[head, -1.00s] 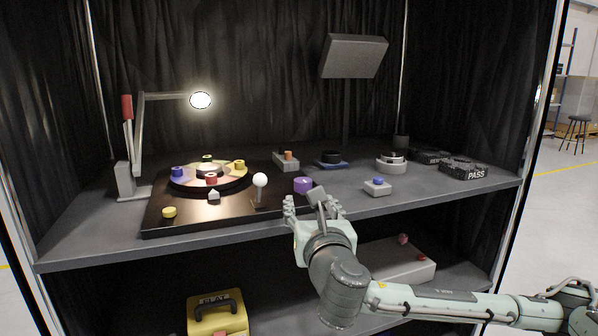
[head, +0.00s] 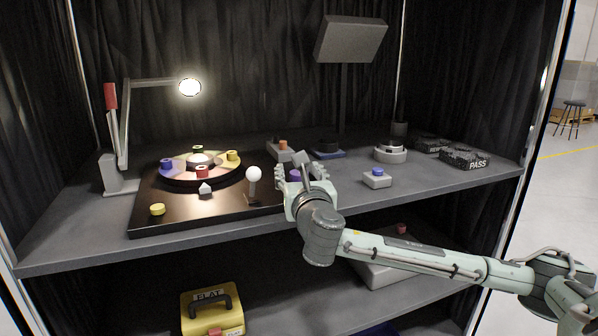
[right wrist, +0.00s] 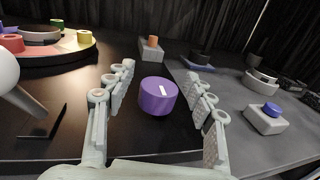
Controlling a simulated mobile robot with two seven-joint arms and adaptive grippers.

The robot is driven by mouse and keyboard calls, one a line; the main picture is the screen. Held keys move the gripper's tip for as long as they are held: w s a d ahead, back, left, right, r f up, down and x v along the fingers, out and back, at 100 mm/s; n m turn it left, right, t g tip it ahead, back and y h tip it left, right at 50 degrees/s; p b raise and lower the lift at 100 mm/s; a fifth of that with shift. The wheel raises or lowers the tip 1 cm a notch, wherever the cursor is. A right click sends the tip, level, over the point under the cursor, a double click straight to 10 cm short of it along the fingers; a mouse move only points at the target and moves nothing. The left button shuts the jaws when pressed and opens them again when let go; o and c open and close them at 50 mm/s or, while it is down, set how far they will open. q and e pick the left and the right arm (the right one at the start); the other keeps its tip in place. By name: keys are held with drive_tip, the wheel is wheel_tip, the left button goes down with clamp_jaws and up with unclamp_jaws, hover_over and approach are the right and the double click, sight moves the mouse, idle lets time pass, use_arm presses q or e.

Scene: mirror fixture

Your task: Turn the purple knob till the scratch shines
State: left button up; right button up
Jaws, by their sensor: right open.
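The purple knob (head: 295,176) with a white mark on top stands at the right side of the black board (head: 150,222). My right gripper (right wrist: 160,75) is open. In the right wrist view its fingers lie either side of the purple knob (right wrist: 158,97), with gaps visible on both sides. On the board's left is a round turntable (head: 180,181) with coloured sectors, small coloured knobs and a pale disc (head: 198,161) at its centre. A lit lamp (head: 189,87) hangs above it. I cannot make out a scratch. My left gripper is out of view.
A white ball on a stem (head: 253,174) stands left of my right gripper. A grey block with a blue button (head: 377,178) sits to its right. Behind is a box with an orange knob (head: 283,146). A dark panel on a post (head: 350,40) rises behind.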

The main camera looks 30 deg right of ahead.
drive_tip(key=c, duration=1.1)
drive_tip(key=shift+c, duration=0.6)
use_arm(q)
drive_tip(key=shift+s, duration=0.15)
use_arm(e)
drive_tip(key=shift+f, duration=0.1)
